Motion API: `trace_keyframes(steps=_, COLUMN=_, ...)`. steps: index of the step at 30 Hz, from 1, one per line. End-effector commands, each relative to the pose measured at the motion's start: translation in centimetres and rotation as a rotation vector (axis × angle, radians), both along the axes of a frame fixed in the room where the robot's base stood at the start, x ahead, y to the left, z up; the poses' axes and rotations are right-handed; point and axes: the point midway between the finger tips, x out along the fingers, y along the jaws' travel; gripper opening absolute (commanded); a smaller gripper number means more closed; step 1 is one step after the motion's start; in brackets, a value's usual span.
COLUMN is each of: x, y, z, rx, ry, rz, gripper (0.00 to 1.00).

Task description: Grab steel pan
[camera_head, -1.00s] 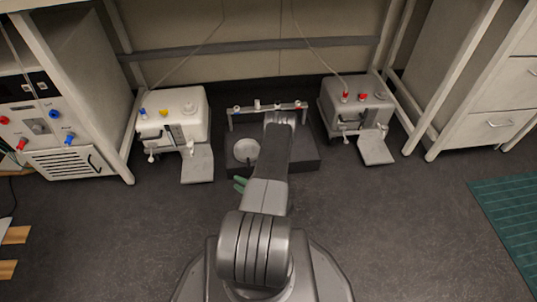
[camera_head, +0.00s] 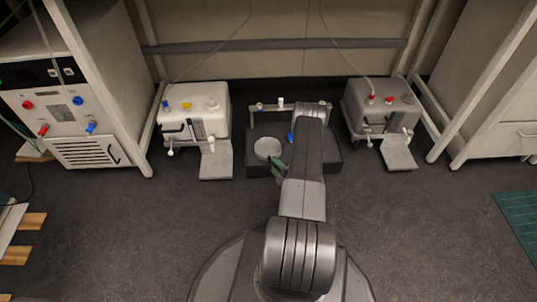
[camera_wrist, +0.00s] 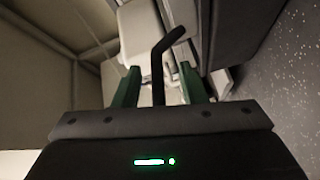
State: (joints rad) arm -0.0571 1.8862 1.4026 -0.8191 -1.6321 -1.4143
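The steel pan (camera_head: 267,148) is a small pale round dish on the left part of a low dark platform (camera_head: 264,171) in the head view.
A white device (camera_head: 193,115) stands left of the platform and a grey device (camera_head: 378,108) right of it. A rack bar with knobs (camera_head: 280,104) runs behind the pan. A cabinet with knobs (camera_head: 85,120) is at far left. The dark floor in front is mostly clear.

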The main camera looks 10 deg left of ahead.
Motion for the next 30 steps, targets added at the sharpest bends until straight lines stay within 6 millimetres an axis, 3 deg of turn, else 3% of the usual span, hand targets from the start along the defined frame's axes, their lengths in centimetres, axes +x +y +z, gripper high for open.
trace_keyframes(steps=6, x=1.8, y=2.5, z=0.0, rx=0.0, ry=-0.001, rz=0.003, gripper=0.38)
trace_keyframes(steps=15, x=2.3, y=2.9, z=0.2, rx=0.0, ry=0.0, rz=0.0, gripper=0.38)
trace_keyframes(steps=16, x=2.3, y=2.9, z=0.2, rx=0.0, ry=0.0, rz=0.0, gripper=0.36)
trace_keyframes(steps=21, x=2.2, y=2.9, z=0.2, rx=0.0, ry=0.0, rz=0.0, gripper=0.02)
trace_keyframes(steps=30, x=2.2, y=2.9, z=0.2, rx=0.0, ry=0.0, rz=0.0, gripper=0.0)
